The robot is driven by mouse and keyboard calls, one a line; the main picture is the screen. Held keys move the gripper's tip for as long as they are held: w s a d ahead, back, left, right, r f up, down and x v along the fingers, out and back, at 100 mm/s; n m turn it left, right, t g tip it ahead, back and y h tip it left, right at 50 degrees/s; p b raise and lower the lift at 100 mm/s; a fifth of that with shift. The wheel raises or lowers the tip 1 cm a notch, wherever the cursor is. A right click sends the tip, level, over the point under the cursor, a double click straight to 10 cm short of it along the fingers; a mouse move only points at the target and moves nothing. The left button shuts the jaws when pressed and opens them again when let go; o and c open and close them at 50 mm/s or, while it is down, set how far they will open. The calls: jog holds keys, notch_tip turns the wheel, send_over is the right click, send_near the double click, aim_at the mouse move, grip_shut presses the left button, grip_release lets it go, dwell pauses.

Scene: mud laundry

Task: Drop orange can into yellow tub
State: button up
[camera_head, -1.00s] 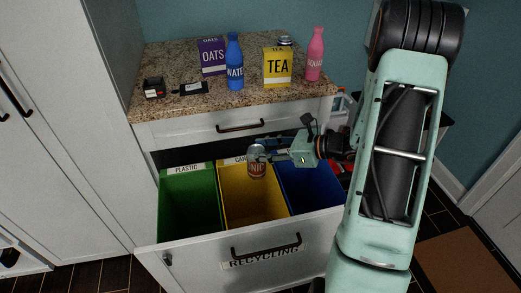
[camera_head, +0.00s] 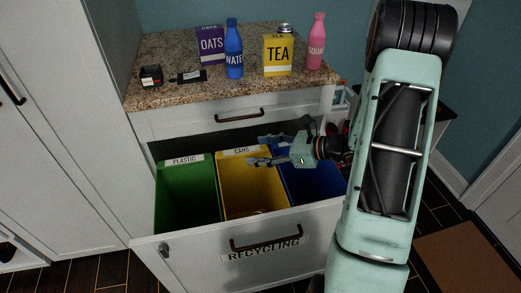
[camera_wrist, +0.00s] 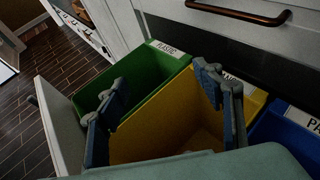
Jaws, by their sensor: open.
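The yellow tub (camera_head: 243,188), labelled CANS, stands in the pulled-out drawer between two other tubs. It also shows in the wrist view (camera_wrist: 170,128), below my fingers. My gripper (camera_head: 260,150) is over the back part of the yellow tub, with its fingers spread wide and nothing between them. The wrist view also shows my gripper (camera_wrist: 160,88) open and empty. The orange can is not clearly seen in either current view. A small pale patch shows low in the yellow tub, but I cannot tell what it is.
A green tub (camera_head: 187,190) labelled PLASTIC is on the left and a blue tub (camera_head: 310,185) on the right. The drawer front (camera_head: 245,242) reads RECYCLING. The counter (camera_head: 190,98) above holds bottles, a tea box and an oats box.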

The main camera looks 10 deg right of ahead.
jog(key=v, duration=1.2)
